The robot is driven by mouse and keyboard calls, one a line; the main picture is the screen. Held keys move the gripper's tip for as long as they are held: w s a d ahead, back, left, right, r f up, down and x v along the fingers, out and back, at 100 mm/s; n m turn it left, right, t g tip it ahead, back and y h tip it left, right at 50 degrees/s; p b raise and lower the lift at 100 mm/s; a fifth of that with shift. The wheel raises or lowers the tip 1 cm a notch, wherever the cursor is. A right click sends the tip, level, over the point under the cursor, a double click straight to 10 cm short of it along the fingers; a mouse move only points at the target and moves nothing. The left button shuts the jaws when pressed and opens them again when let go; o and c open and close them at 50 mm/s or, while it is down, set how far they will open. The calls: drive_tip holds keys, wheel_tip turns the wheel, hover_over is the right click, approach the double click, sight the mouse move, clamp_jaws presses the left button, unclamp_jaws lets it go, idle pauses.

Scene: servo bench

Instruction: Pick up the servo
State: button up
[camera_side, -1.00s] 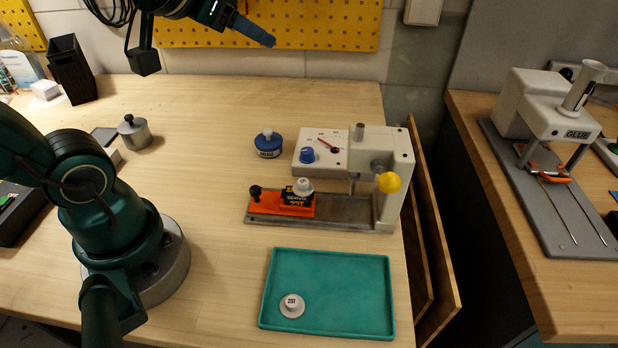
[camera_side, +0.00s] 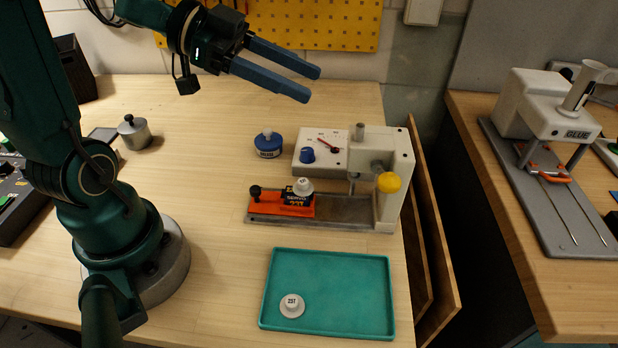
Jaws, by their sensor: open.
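The servo (camera_side: 297,198) is a small dark block with a printed label. It sits in an orange holder (camera_side: 268,205) on the grey base of a white bench press. A white round cap (camera_side: 303,186) sits on top of the servo. My gripper (camera_side: 310,85) is open and empty, with two blue-grey fingers. It is in the air at the upper middle of the picture, above and behind the press, well apart from the servo.
A teal tray (camera_side: 350,290) with a white cap (camera_side: 292,306) lies in front. A metal pot (camera_side: 133,133) stands at left. The table between is clear.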

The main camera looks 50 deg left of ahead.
sight(308, 185)
drive_tip(key=shift+g+h, duration=0.3)
drive_tip(key=shift+g, duration=0.1)
drive_tip(key=f, duration=1.1)
drive_tip(key=s+f, duration=0.1)
drive_tip(key=f, duration=0.4)
drive_tip(key=shift+d+f, duration=0.25)
drive_tip(key=shift+f, duration=0.05)
drive_tip(key=shift+x, duration=2.5)
drive_tip(key=shift+s, duration=0.1)
drive_tip(key=shift+c, duration=0.3)
clamp_jaws()
drive_tip(key=shift+f, duration=0.1)
